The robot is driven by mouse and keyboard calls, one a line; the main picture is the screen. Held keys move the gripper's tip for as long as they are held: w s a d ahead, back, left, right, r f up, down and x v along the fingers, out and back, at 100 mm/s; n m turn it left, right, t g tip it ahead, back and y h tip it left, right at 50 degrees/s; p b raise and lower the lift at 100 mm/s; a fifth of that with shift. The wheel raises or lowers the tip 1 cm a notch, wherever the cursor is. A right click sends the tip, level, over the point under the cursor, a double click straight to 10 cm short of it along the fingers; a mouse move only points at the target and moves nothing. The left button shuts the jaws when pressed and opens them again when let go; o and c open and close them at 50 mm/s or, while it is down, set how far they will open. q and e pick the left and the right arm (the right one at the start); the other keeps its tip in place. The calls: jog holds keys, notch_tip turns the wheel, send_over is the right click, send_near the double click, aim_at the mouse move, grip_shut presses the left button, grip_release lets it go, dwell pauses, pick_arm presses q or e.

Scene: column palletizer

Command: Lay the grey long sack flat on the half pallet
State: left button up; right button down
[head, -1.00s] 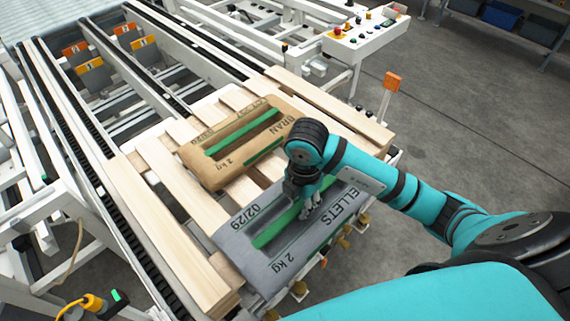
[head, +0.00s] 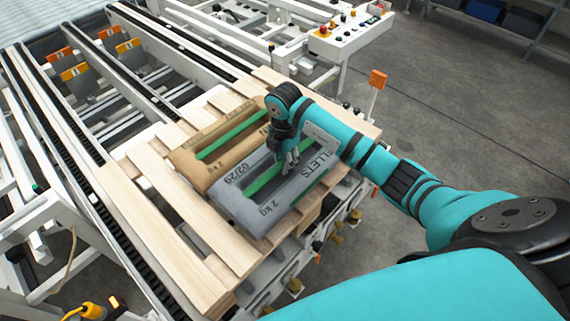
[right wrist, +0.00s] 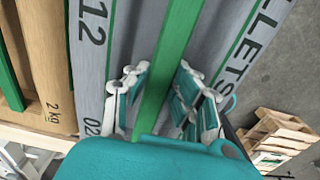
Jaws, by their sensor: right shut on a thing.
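The grey long sack (head: 245,207) with a green strip and "PELLETS" print is level beside the brown sack, over the near right part of the half pallet (head: 150,225). I cannot tell whether its underside fully touches the slats. My right gripper (head: 289,168) is shut on the grey sack at its green middle strip, from above. In the right wrist view its fingers (right wrist: 158,100) stand on both sides of the strip, and the grey sack (right wrist: 100,45) fills the middle. My left gripper is not in view.
A brown bran sack (head: 190,160) lies on the pallet directly alongside the grey one. The pallet's left slats are bare. A conveyor frame (head: 85,155) surrounds the pallet on the left, and a control panel (head: 345,38) stands behind. An orange-tipped post (head: 377,80) rises at right.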

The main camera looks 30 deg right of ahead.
jog(key=shift+f, duration=1.35)
jog(key=c, duration=1.5)
grip_release()
jog(key=shift+s+f, duration=0.15)
jog(key=shift+f, duration=0.1)
jog(key=o, duration=0.4)
jog(key=shift+s+a, duration=0.1)
jog(key=shift+c, duration=0.2)
notch_tip(320, 180, up, 12)
jog(key=shift+r+b, duration=0.1)
jog(key=shift+b, duration=0.5)
